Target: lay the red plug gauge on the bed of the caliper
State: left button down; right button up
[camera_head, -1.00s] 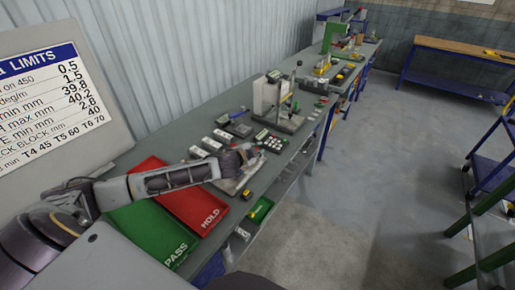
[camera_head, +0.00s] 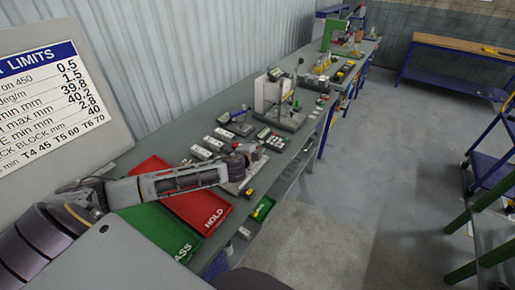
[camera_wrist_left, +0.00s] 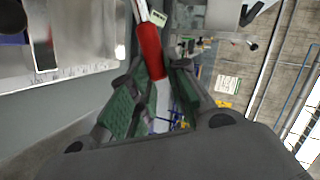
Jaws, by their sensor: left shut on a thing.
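My left gripper (camera_head: 251,154) is over the workbench, just past the red tray. In the left wrist view its green-padded fingers (camera_wrist_left: 158,88) are shut on the red plug gauge (camera_wrist_left: 151,48). The gauge has a red handle and a pale metal end with a small label, pointing away from the gripper. The gauge is too small to make out in the head view. A light metal plate with scale marks, apparently the caliper bed (camera_wrist_left: 75,75), lies to the left of the gauge in the wrist view. It shows partly under the gripper in the head view (camera_head: 236,186). My right gripper is not in view.
A red HOLD tray (camera_head: 197,207) and a green PASS tray (camera_head: 158,228) lie on the near bench. Small display boxes (camera_head: 213,144) and a stand with a white panel (camera_head: 271,96) are farther back. A small green bin (camera_head: 262,208) hangs near the front edge.

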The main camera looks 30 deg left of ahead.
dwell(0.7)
pick_arm(q)
jog(key=shift+f+b, duration=2.35)
jog(key=shift+f, duration=1.1)
jog(key=c, duration=1.3)
grip_release()
